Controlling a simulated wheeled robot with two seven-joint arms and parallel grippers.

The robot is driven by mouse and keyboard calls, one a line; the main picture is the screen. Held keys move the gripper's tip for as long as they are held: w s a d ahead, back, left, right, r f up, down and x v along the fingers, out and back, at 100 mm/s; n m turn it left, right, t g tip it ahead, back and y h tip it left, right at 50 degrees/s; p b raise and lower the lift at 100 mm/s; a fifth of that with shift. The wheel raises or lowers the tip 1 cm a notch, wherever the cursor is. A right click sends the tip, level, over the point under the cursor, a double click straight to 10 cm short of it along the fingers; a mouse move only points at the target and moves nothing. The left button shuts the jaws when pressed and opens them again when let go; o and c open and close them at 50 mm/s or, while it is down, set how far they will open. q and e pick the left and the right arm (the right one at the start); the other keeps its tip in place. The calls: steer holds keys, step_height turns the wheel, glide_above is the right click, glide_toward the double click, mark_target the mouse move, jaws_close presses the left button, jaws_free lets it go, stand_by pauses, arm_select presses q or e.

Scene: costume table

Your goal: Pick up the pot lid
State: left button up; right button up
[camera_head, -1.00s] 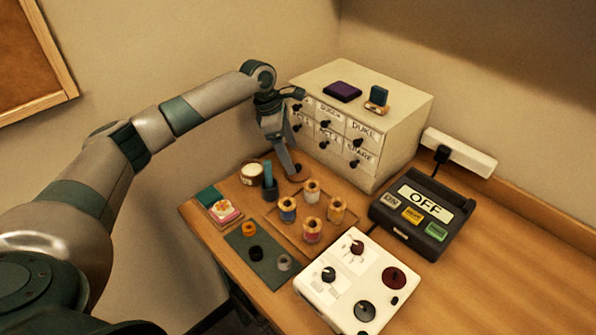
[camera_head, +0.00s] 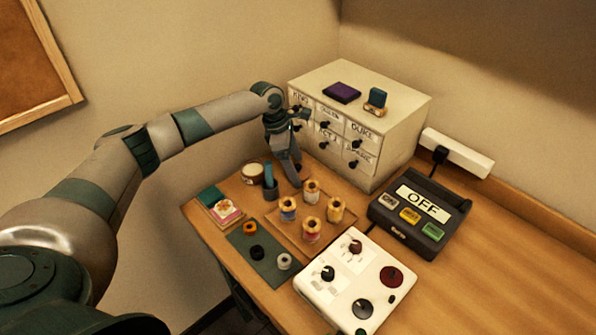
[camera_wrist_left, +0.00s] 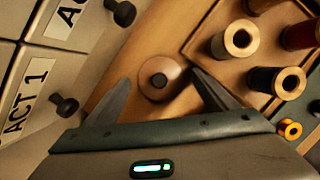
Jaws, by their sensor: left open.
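In the head view the lid (camera_head: 303,172) is partly hidden behind my left gripper (camera_head: 296,182). In the left wrist view my left gripper (camera_wrist_left: 161,80) is open, with one finger on each side of the lid and nothing held. I cannot tell how high the fingertips are above the table. An open round pot (camera_head: 253,174) with pale contents stands to the left. My right gripper is not in view.
The drawer cabinet (camera_head: 352,120) with black knobs stands close behind the gripper. A dark cup (camera_head: 270,188) holding a teal item stands left of it. A tray with several thread spools (camera_head: 311,190) is close in front. Control boxes stand further right.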

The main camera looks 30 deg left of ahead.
mark_target(296, 166)
arm_select(q)
steer(key=c, duration=1.1)
steer(key=shift+r, duration=0.2)
steer(key=shift+r, duration=0.3)
step_height(296, 166, up, 9)
steer(key=b, duration=0.2)
steer(key=shift+b, duration=0.3)
steer(key=shift+r, duration=0.1)
